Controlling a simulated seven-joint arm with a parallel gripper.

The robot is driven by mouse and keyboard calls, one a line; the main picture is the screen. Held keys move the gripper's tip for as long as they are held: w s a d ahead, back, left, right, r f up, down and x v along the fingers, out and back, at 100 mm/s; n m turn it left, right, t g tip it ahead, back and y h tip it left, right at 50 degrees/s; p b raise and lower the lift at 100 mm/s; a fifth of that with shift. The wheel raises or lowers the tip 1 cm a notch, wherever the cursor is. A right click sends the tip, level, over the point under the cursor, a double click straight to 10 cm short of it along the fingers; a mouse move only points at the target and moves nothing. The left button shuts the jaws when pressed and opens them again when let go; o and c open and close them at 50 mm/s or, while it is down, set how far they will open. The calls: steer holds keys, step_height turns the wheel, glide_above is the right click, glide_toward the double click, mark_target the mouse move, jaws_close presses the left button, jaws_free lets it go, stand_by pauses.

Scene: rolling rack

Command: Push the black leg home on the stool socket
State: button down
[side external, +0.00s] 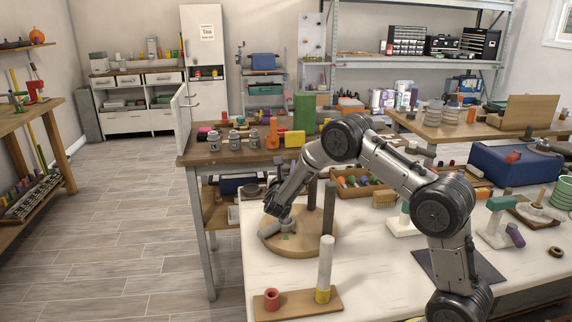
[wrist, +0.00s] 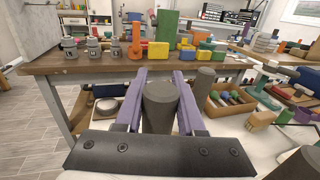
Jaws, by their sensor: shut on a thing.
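The round wooden stool seat (side external: 312,243) lies on the white table in the side view, under my arm. My gripper (wrist: 160,108) shows its two purple fingers in the wrist view, shut on a black leg (wrist: 163,96) between them. In the side view my gripper (side external: 272,192) is over the left part of the seat, and my wrist hides much of the held leg and its lower end. Whether that leg is fully seated cannot be told. Two other dark legs stand upright at the seat's right side, a nearer one (side external: 328,209) and a farther one (side external: 312,188).
A wooden bin (side external: 350,190) of coloured pieces is behind the seat. A workbench (side external: 225,157) with grey jars stands farther back.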

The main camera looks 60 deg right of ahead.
steer(key=shift+f, duration=1.45)
steer(key=shift+c, duration=2.2)
jaws_free()
steer(key=v, duration=1.3)
steer(key=shift+s+a, duration=0.2)
steer(key=shift+a, duration=0.15)
steer(key=shift+r, duration=0.1)
